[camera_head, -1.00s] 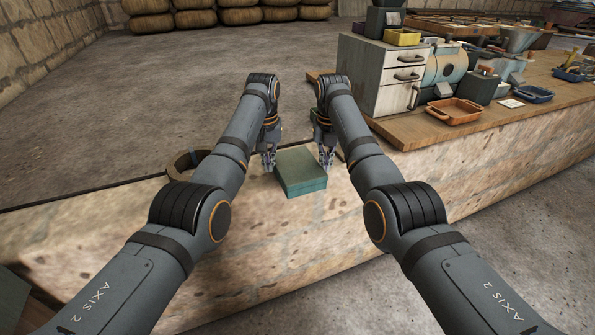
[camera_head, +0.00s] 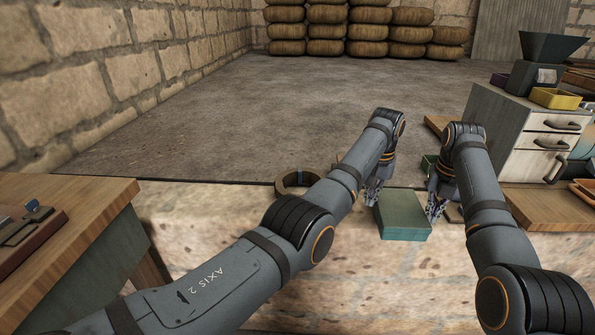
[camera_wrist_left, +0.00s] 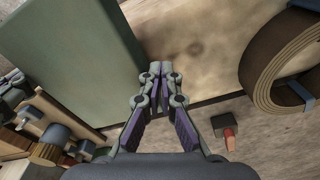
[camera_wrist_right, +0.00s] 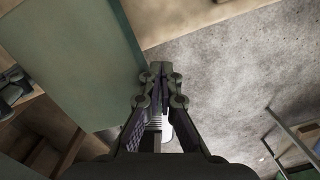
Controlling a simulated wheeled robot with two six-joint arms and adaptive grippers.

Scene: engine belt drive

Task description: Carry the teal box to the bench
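The teal box (camera_head: 403,222) is between my two grippers in the head view, over the pale stone ledge. I cannot tell whether it rests there or is held just above. My left gripper (camera_head: 372,198) is at its left side, fingertips together; the left wrist view shows the fingers (camera_wrist_left: 160,72) beside the box (camera_wrist_left: 75,55). My right gripper (camera_head: 433,213) is at its right side; the right wrist view shows its fingers (camera_wrist_right: 160,72) together along the box (camera_wrist_right: 75,60). Contact is hard to tell. A wooden bench (camera_head: 105,192) stands at the left.
A brown roll (camera_head: 297,181) lies left of my left gripper. A dark flat tool board (camera_head: 38,237) is on the left bench. A grey drawer cabinet (camera_head: 507,130) stands on the wooden top (camera_head: 548,210) at right. Stacked sacks (camera_head: 327,32) are far back, beyond open floor.

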